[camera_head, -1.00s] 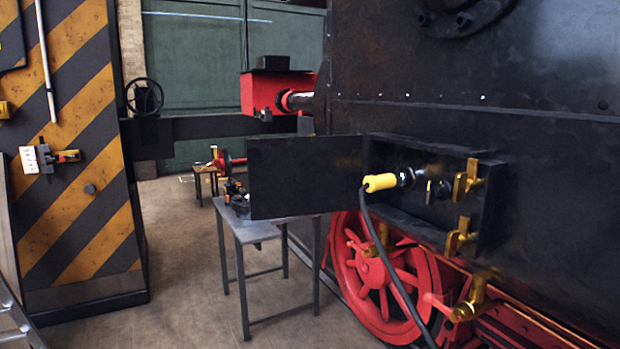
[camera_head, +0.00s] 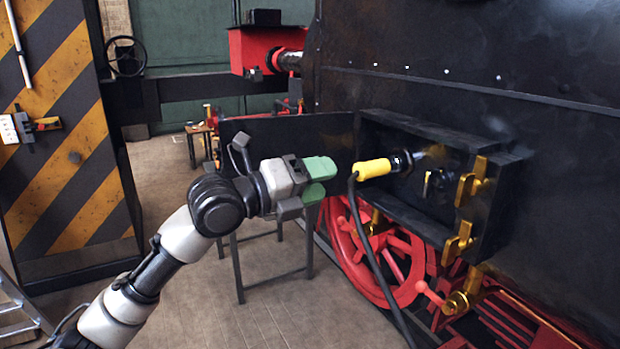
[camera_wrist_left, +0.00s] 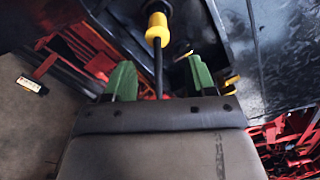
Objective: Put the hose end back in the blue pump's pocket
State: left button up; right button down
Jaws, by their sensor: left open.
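The hose end is a yellow grip (camera_head: 374,168) with a black hose hanging down from it. Its tip meets a dark and silver fitting (camera_head: 402,161) inside the open black box (camera_head: 385,205) on the locomotive's side. The yellow grip also shows in the left wrist view (camera_wrist_left: 158,30), ahead of and between the green fingers. My left gripper (camera_head: 322,180) is open and empty, a little left of the grip and apart from it; it also shows in the left wrist view (camera_wrist_left: 160,82). No blue pump or pocket can be made out. My right gripper is out of view.
Brass valve handles (camera_head: 470,182) stick out at the box's right side. The box's open door (camera_head: 285,135) stands behind my left gripper. A small metal table (camera_head: 240,262) is below, near red wheels (camera_head: 395,255). A striped yellow-black cabinet (camera_head: 65,150) stands left.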

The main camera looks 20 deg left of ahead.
aim_at(358, 173)
pick_arm(q)
jog(key=p+x, duration=0.2)
jog(key=x, duration=0.5)
jog(key=shift+w, duration=0.15)
jog(key=shift+x, duration=0.8)
jog(key=shift+f, duration=0.1)
jog(key=shift+c, duration=0.4)
jog(key=c, duration=0.8)
jog(key=shift+a, duration=0.1)
jog(key=shift+s+a+f, duration=0.1)
jog(key=shift+s+a, duration=0.1)
jog(key=shift+s, duration=0.15)
jog(key=shift+b+v, duration=0.5)
jog(key=shift+v, duration=1.05)
jog(key=shift+s+a, duration=0.25)
jog(key=shift+s, duration=0.05)
jog(key=shift+s, duration=0.1)
